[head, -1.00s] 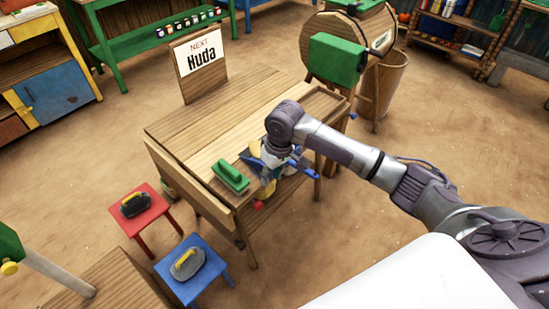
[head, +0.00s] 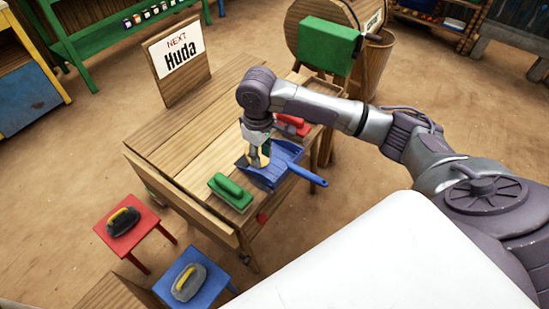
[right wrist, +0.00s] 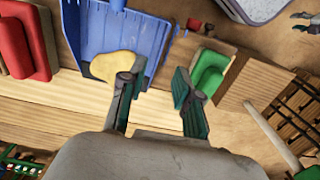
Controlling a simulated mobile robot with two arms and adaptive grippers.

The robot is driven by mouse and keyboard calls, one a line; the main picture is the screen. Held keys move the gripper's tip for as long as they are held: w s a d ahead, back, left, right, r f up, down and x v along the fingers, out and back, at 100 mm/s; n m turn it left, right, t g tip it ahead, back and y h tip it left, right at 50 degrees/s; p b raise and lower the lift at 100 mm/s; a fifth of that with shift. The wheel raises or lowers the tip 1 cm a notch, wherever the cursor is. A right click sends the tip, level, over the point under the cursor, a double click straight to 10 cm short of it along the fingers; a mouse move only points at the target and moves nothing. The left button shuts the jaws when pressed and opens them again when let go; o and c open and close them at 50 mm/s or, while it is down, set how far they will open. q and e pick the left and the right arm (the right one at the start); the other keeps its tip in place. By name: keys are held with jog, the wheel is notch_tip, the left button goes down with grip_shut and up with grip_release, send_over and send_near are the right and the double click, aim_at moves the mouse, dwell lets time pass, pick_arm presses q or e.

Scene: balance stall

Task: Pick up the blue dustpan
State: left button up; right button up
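The blue dustpan (head: 287,153) lies on the wooden table, its handle (head: 306,175) pointing right past the table's near edge. In the right wrist view the dustpan (right wrist: 112,28) fills the upper left, cut by the frame top. A yellow rounded thing (right wrist: 118,67) shows at its lower edge; I cannot tell what it is. My right gripper (head: 258,160) is over the dustpan's left part. In the right wrist view its two fingers (right wrist: 157,103) stand apart, with nothing seen between them. Contact with the dustpan cannot be told. My left gripper is not in view.
A green block with a handle (head: 231,190) lies left of the dustpan, and a red one (head: 293,126) lies behind it. The table (head: 200,125) has bare planks at the back left.

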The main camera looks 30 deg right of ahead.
aim_at(261, 174)
notch_tip(261, 174, down, 4)
jog(key=shift+r, duration=0.1)
jog(key=shift+w+f, duration=0.1)
jog(key=shift+f, duration=0.1)
notch_tip(261, 174, down, 4)
jog(key=shift+a+f, duration=0.15)
jog(key=shift+f, duration=0.35)
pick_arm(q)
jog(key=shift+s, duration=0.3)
pick_arm(e)
grip_shut()
jog(key=shift+w, duration=0.1)
